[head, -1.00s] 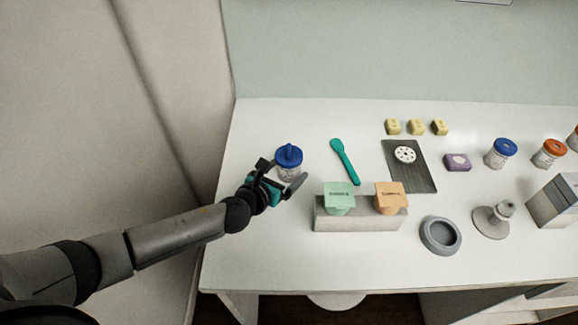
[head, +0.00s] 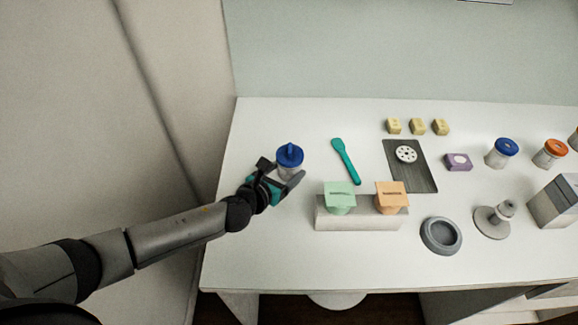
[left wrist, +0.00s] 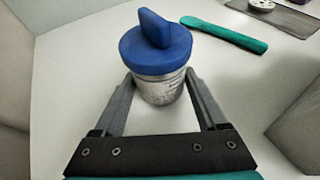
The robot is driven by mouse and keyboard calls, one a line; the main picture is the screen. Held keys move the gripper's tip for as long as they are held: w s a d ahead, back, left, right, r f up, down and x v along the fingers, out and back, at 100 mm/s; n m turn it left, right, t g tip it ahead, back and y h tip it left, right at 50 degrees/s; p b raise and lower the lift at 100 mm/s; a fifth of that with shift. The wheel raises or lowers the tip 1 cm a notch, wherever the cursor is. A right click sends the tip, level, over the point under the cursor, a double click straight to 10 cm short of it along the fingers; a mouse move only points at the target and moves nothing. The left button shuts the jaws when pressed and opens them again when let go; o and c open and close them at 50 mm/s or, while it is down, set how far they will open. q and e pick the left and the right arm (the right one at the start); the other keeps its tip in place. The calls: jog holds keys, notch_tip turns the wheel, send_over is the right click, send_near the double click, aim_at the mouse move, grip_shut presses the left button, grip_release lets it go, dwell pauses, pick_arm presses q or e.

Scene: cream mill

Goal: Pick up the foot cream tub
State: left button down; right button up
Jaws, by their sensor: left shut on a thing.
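The left wrist view shows the tub (left wrist: 160,88) between the two fingers. I cannot tell whether its base is off the table. My right gripper is not in view.
A teal spatula (head: 345,161) lies right of the tub. A grey block (head: 345,219) carrying a green piece (head: 340,196) and an orange piece (head: 391,196) stands at front right. Blue-lidded (head: 503,152) and orange-lidded (head: 550,152) jars stand far right. The table (head: 250,240) is clear in front.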

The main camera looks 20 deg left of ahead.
pick_arm(q)
notch_tip(320, 180, up, 20)
jog(key=p, duration=0.7)
jog(key=shift+p, duration=0.4)
jog(key=shift+r, duration=0.1)
jog(key=s+r+n+y+b, duration=0.2)
jog(key=r+b, duration=0.4)
jog(key=b, duration=0.9)
jog(key=shift+s+n+t+y+b, duration=0.3)
jog(key=shift+s+n+y, duration=0.1)
jog(key=shift+s+y, duration=0.3)
